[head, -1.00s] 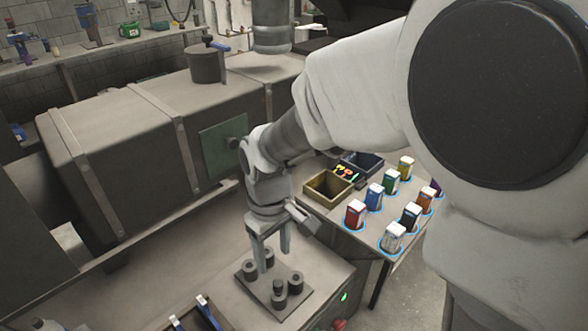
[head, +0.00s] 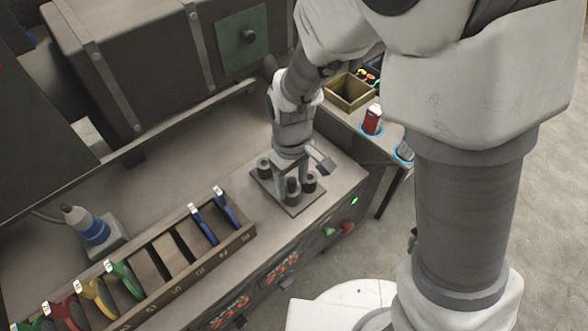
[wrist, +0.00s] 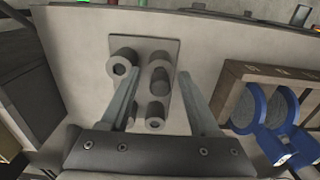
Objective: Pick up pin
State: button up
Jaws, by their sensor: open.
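A metal plate (head: 304,204) on the bench carries several short grey cylinders, some with open bores. The pin (wrist: 162,80) appears to be the darker, solid-topped one standing in the middle holder; it also shows in the head view (head: 292,185). My gripper (head: 290,180) points down over the plate, in front of the cylinders at the back. In the wrist view my gripper (wrist: 164,80) is open, with one finger left and one right of the pin, apart from it. Whether the fingertips are level with the pin is hard to tell.
A holder (head: 160,285) with blue, green, yellow and red-handled tools stands left of the plate. A neighbouring cylinder with a bore (wrist: 122,65) sits close to the left finger. A box (head: 350,92) and cans (head: 373,120) stand on a side table.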

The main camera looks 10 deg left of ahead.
grip_shut()
jog(key=shift+r, duration=0.1)
dwell(0.4)
